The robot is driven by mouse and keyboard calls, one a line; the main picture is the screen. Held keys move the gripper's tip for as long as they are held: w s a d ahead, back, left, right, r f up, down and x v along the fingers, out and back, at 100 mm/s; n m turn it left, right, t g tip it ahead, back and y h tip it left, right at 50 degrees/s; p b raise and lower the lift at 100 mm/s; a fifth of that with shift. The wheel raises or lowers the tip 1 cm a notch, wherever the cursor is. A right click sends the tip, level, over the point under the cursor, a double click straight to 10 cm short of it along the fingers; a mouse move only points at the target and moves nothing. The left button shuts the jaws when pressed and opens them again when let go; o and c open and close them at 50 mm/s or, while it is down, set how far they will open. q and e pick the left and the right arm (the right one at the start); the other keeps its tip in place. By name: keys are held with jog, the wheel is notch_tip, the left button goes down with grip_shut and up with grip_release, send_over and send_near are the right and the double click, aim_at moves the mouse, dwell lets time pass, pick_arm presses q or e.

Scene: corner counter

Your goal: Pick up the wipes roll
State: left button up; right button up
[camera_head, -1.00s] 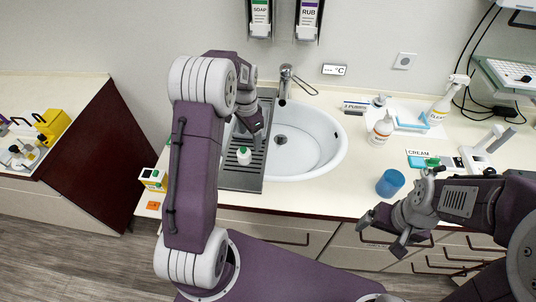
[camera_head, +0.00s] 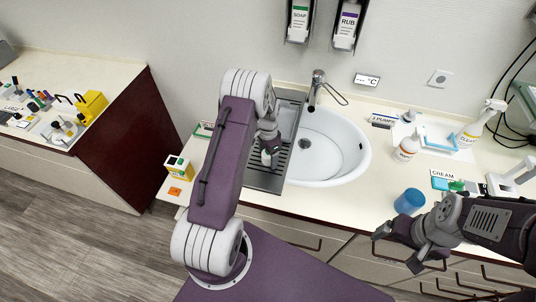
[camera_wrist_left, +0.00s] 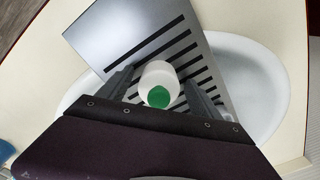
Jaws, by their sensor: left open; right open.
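A blue cylinder (camera_head: 409,201), the only thing that looks like a wipes roll, stands upright near the counter's front edge; I see no label on it. My right gripper (camera_head: 397,250) is open and empty, in front of the counter edge and below the blue cylinder in the head view. My left gripper (camera_head: 268,156) is open over the drainer beside the sink. Contact cannot be told.
The white sink (camera_head: 335,150) lies right of the grey drainer (camera_head: 264,180). A white pump bottle (camera_head: 407,147), a spray bottle (camera_head: 478,125) and a blue-white tray (camera_head: 440,141) stand at the right. Counter left of the blue cylinder is clear.

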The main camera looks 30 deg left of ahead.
pick_arm(q)
jog(key=shift+d, duration=0.1)
jog(key=c, duration=1.5)
